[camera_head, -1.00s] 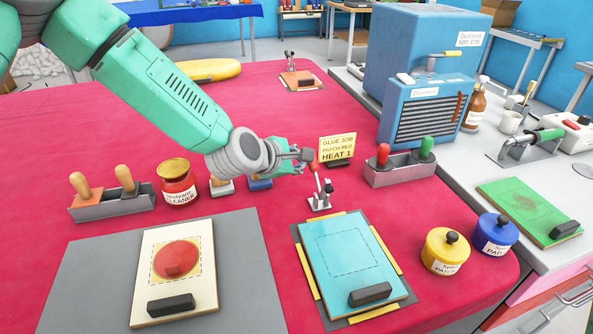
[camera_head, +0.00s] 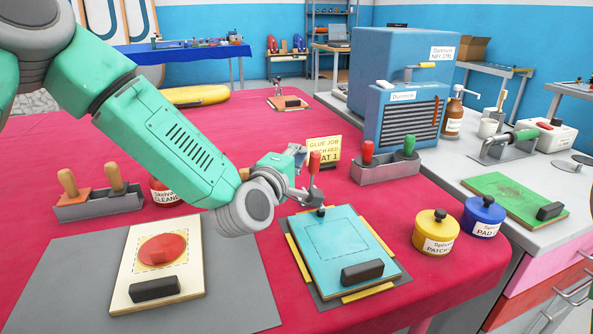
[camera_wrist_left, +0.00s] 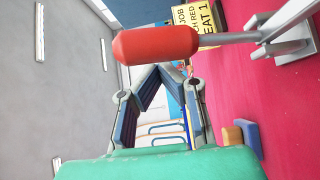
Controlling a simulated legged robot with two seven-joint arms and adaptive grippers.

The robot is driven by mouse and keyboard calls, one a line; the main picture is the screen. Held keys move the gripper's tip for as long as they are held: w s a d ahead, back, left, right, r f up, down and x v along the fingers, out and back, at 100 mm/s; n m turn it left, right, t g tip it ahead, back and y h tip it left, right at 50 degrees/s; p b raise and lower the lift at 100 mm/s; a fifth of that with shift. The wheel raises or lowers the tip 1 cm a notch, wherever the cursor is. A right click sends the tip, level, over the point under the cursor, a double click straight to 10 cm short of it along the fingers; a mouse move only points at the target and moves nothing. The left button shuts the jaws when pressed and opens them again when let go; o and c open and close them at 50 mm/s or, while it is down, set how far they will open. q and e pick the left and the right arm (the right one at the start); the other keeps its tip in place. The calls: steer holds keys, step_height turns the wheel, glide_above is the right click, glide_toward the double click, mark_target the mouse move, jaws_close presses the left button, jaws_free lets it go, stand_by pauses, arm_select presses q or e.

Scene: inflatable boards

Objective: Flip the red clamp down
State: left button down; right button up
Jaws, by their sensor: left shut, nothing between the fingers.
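The clamp's red handle (camera_head: 314,162) stands upright at the back edge of the light blue board (camera_head: 335,226). Its dark tip (camera_head: 320,211) is at that edge; it appears to rest on the board. The clamp's base is hidden behind my gripper. My left gripper (camera_head: 306,180) is right at the handle, shut and empty. In the left wrist view the red handle (camera_wrist_left: 155,44) is large, just past the closed fingertips (camera_wrist_left: 160,76). I cannot tell whether they touch. My right gripper is not in view.
A yellow sign (camera_head: 326,148) stands behind the clamp. A grey holder with red and green handles (camera_head: 386,170) is to its right. Yellow (camera_head: 436,232) and blue (camera_head: 483,217) tins stand right of the board. A cream board with a red patch (camera_head: 163,251) lies to the left.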

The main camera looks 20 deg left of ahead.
arm_select(q)
steer(key=s+m+t+b, duration=0.1)
steer(key=b, duration=0.1)
steer(key=s+d+m+t+b, duration=0.1)
steer(key=shift+s+d+m+h+b, duration=0.15)
steer(key=shift+m+h+b, duration=0.15)
steer(key=shift+h+b, duration=0.1)
steer(key=shift+f, duration=0.1)
stand_by(0.4)
